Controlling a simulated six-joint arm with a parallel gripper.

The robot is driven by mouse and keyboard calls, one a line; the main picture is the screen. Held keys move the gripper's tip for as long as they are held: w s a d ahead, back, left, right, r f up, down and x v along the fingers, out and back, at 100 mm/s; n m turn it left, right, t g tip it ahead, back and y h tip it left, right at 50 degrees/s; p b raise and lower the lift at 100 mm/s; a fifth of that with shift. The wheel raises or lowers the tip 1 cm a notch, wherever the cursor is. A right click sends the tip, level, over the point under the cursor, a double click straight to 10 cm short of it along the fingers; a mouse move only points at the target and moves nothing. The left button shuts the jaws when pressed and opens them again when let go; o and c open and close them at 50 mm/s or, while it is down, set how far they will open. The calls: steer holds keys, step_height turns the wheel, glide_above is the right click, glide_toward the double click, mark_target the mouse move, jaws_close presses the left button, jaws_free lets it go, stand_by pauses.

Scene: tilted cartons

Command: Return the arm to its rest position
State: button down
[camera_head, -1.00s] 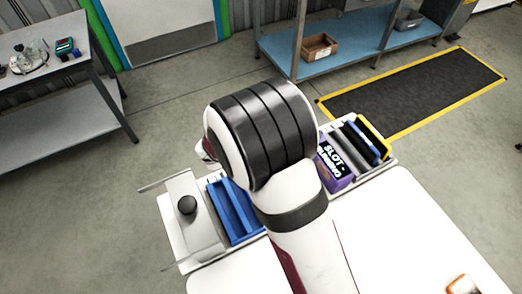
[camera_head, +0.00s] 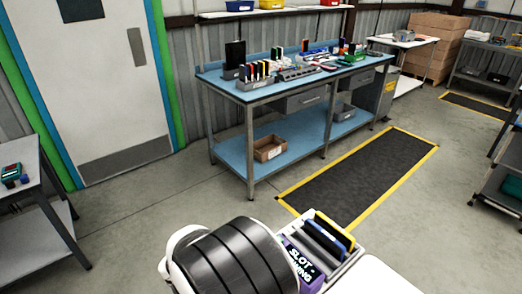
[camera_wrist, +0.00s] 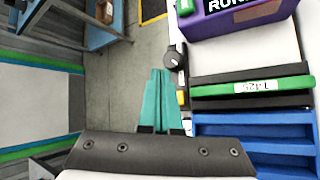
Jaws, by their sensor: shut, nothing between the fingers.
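My arm shows at the bottom of the head view as a white link with a dark ribbed joint; its gripper is hidden there. In the wrist view my gripper (camera_wrist: 159,75) has teal fingers side by side, shut and empty. To its right are a blue slotted holder (camera_wrist: 250,140), a green-edged carton (camera_wrist: 255,87) with a label, and a purple carton (camera_wrist: 235,20). The purple carton, marked "SLOT", also shows beside my arm in the head view (camera_head: 305,268), leaning with dark and yellow-edged pieces behind it.
A black knob (camera_wrist: 175,57) is just right of the fingertips in the wrist view. A blue workbench (camera_head: 262,92) with cartons and racks stands at the back. A grey table (camera_head: 35,240) is at the left. Floor between them and a black mat (camera_head: 360,180) is clear.

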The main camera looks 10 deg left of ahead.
steer(key=s+d+r+m+g+h, duration=0.1)
steer(key=s+d+r+m+g, duration=0.25)
steer(key=s+d+m, duration=0.55)
steer(key=s+d+r+m+g+h, duration=0.2)
steer(key=d+r+m, duration=0.4)
steer(key=d, duration=0.7)
steer(key=s+a+m+g+y, duration=0.3)
steer(key=s+m+y, duration=0.4)
steer(key=s+m, duration=0.6)
steer(key=s+r, duration=0.1)
steer(key=s, duration=0.3)
steer(key=shift+s+a+m, duration=0.15)
steer(key=shift+a+m, duration=0.05)
steer(key=shift+m, duration=0.2)
